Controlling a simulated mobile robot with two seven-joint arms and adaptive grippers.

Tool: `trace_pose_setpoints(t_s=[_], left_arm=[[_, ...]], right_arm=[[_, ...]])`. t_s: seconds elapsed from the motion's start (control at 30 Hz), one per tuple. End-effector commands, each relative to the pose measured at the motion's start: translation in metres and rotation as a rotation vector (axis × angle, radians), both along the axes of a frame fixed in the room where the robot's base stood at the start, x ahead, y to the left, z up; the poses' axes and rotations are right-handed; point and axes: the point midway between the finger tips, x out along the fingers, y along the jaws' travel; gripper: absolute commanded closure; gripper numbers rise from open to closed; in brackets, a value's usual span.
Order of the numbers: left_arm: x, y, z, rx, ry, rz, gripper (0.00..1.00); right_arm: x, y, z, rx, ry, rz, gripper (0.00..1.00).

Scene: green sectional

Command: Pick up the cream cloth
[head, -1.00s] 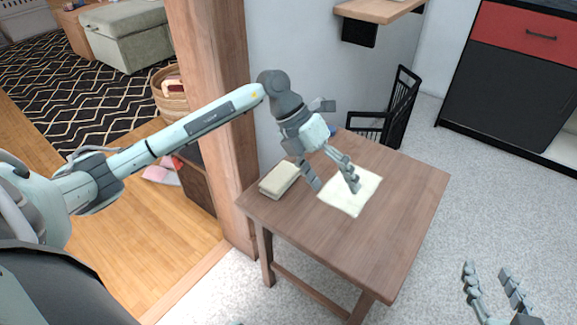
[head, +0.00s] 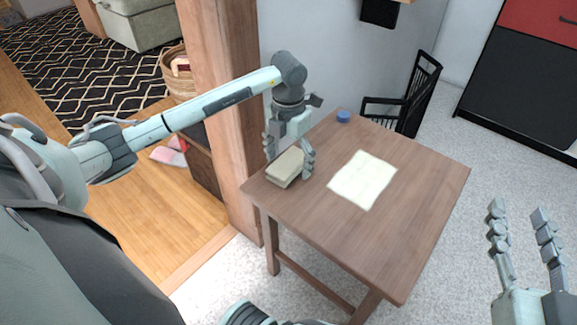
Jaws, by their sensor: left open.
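A folded, thick cream cloth (head: 285,168) lies near the left corner of the wooden table (head: 400,245). My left gripper (head: 289,163) points down over it, open, with one finger on each side. I cannot tell whether the fingers touch the cloth. A flat, pale cream square sheet (head: 363,180) lies on the table to the right; whether it is cloth or paper is unclear. My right gripper (head: 518,212) is open and empty at the lower right, away from the table.
A small blue object (head: 343,117) sits at the table's back corner. A black chair (head: 412,105) stands behind the table. A wooden post (head: 228,120) rises close to the table's left side. The table's right and front parts are clear.

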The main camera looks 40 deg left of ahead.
Motion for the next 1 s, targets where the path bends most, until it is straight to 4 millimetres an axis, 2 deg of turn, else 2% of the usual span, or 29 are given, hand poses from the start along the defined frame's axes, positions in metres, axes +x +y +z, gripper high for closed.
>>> trace_pose_setpoints(t_s=[0.17,0.2,0.5,0.6,0.87,1.0], left_arm=[[0.000,0.000,0.000,-0.001,-0.001,0.000,0.20],[0.000,0.000,0.000,-0.001,-0.001,0.000,0.22],[0.000,0.000,0.000,-0.001,-0.001,0.000,0.60],[0.000,0.000,0.000,-0.001,-0.001,0.000,0.69],[0.001,0.000,0.002,-0.001,-0.002,0.000,0.69],[0.001,0.000,0.012,-0.001,-0.003,0.000,0.69]], right_arm=[[0.000,0.000,0.001,0.001,-0.001,0.000,0.60],[0.000,0.000,0.000,0.001,-0.001,0.000,0.60],[0.000,0.000,0.000,0.001,-0.001,0.001,0.60],[0.000,0.000,0.000,0.000,0.000,0.001,0.60],[0.000,0.000,0.001,0.000,0.001,0.000,0.60],[0.000,-0.001,-0.001,-0.007,0.015,-0.002,0.60]])
